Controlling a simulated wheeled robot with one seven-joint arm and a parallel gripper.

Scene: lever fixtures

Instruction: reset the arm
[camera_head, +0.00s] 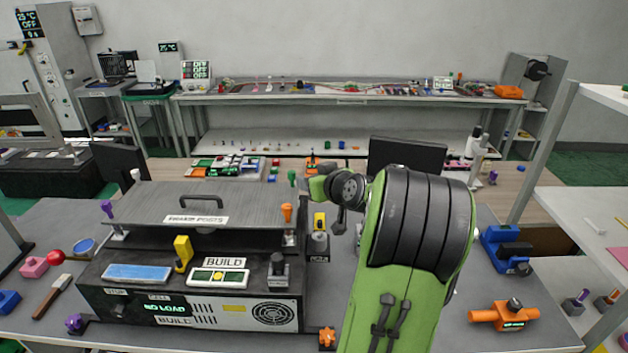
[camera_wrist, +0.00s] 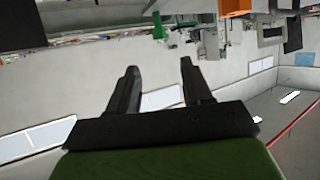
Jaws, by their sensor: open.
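My green and black arm (camera_head: 410,240) rises from the bottom of the head view, right of centre, and bends over toward the left at its top. Its far end is partly hidden by its own links, and the fingers cannot be made out clearly there. In the wrist view my gripper (camera_wrist: 158,65) has its two dark fingers apart with nothing between them. The wrist view looks out across the room, with the scene upside down, and no object is close to the fingers.
A dark machine with a NO LOAD display (camera_head: 165,309) and a handled lid (camera_head: 200,203) stands left of my arm. An orange fixture (camera_head: 503,315) and a blue fixture (camera_head: 506,248) sit to the right. A black monitor (camera_head: 407,157) stands behind my arm. Some bare grey table lies between.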

